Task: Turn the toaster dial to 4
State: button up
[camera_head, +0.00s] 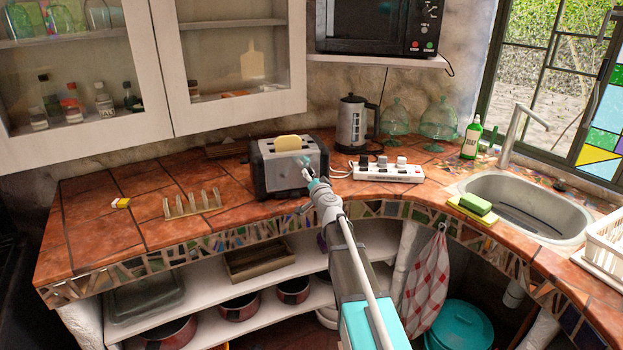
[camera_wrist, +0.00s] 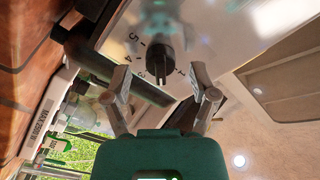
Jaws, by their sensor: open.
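The toaster (camera_head: 268,178) stands near the counter's front edge, with a slice of bread (camera_head: 288,142) showing in its top. In the wrist view the black toaster dial (camera_wrist: 155,55) sits on the pale toaster face (camera_wrist: 205,35). The marks 5, 4, 3 and 1 show around the dial. Its ridge runs down the picture between the 3 and the 1; I cannot tell exactly which mark it points to. My gripper (camera_wrist: 163,95) is open, with one finger on each side of the ridge's end and gaps visible. In the head view my gripper (camera_head: 309,176) is in front of the toaster's face.
A white power strip (camera_head: 388,174) with plugs lies right of the toaster, and a kettle (camera_head: 354,123) stands behind it. A rack (camera_head: 192,204) and a small yellow item (camera_head: 121,203) lie to the left. The counter's left part is mostly clear.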

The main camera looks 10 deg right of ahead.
jog(key=shift+w, duration=0.2)
grip_shut()
dwell(0.4)
jog(key=shift+m, duration=0.4)
dwell(0.5)
jog(key=m, duration=0.7)
jog(key=shift+m, duration=0.4)
jog(key=m, duration=0.9)
